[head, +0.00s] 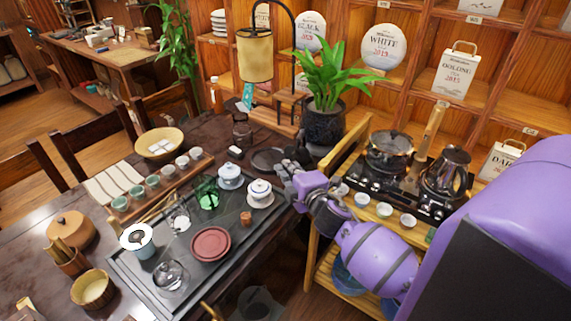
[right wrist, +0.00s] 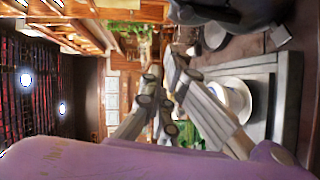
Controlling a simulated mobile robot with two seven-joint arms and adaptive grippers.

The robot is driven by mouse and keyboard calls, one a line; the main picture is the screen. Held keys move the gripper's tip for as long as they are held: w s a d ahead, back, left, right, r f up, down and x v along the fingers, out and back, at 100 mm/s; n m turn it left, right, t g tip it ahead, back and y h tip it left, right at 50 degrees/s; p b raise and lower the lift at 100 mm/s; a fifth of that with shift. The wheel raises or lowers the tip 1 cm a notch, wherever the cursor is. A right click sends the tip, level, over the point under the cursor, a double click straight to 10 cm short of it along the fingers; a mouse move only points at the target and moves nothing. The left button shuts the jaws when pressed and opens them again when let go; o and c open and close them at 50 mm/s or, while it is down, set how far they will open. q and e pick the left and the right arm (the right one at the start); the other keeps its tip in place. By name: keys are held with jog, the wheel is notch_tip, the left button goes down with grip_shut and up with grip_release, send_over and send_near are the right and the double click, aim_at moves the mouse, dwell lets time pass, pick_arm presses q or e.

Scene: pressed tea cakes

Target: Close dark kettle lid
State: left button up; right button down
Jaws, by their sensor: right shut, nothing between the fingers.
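A dark, glossy kettle (head: 447,175) stands on the right of the black stove (head: 409,199). Its lid cannot be made out clearly at this size. A second dark pot with a glassy lid (head: 390,148) stands on the left of the stove. My right gripper (head: 287,170) is over the right back edge of the tea tray, left of the stove and apart from both vessels. In the right wrist view its fingers (right wrist: 163,78) come together, shut and empty. A dark rounded thing (right wrist: 207,12) at the top of that view is cut off. My left gripper is not in view.
White lidded cups (head: 260,190), a red-brown dish (head: 210,244) and glassware crowd the tea tray (head: 128,268) below my right gripper. A potted plant (head: 324,117) and a hanging lamp (head: 256,55) stand behind. Small white cups (head: 384,209) line the stove's front.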

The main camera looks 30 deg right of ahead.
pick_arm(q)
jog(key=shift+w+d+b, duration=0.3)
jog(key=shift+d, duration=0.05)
pick_arm(e)
jog(key=s, duration=0.6)
jog(key=shift+s+r, duration=0.15)
jog(key=shift+r, duration=0.1)
